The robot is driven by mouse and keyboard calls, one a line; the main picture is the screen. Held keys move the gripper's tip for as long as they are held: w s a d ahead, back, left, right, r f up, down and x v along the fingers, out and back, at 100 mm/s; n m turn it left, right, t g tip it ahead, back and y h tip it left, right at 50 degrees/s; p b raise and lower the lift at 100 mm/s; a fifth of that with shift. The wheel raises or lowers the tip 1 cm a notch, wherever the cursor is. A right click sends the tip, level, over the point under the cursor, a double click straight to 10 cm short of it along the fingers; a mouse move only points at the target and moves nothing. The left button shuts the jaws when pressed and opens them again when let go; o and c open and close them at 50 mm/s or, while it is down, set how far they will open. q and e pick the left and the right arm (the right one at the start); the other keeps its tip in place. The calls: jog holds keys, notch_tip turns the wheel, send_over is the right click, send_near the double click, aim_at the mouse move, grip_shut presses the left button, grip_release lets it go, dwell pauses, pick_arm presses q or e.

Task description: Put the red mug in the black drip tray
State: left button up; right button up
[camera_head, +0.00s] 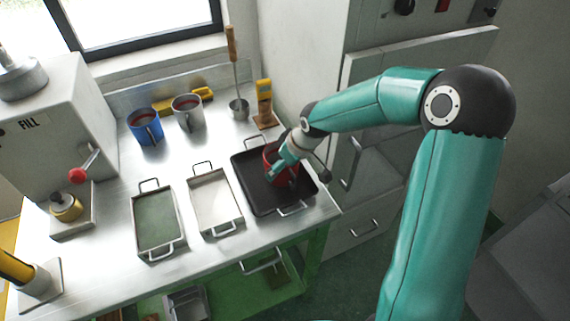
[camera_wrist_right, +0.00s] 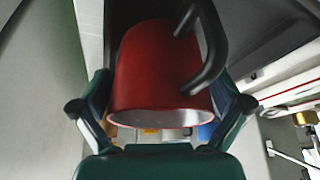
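The red mug (camera_head: 272,160) is at the black drip tray (camera_head: 252,187), within its outline in the head view. Part of the mug is hidden behind my right gripper (camera_head: 284,166). In the right wrist view the red mug (camera_wrist_right: 155,70), with its black handle, fills the space between the fingers of my right gripper (camera_wrist_right: 164,85). The fingers lie against both sides of the mug. The dark tray (camera_wrist_right: 265,30) shows behind it. I cannot tell whether the mug's base touches the tray floor. My left gripper is not in view.
A white tray (camera_head: 233,224) and a greenish tray (camera_head: 139,235) stand left of the black tray. A yellow-topped stand (camera_head: 264,103) is close behind the black tray.

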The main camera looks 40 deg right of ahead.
jog(key=v, duration=1.2)
dwell(0.5)
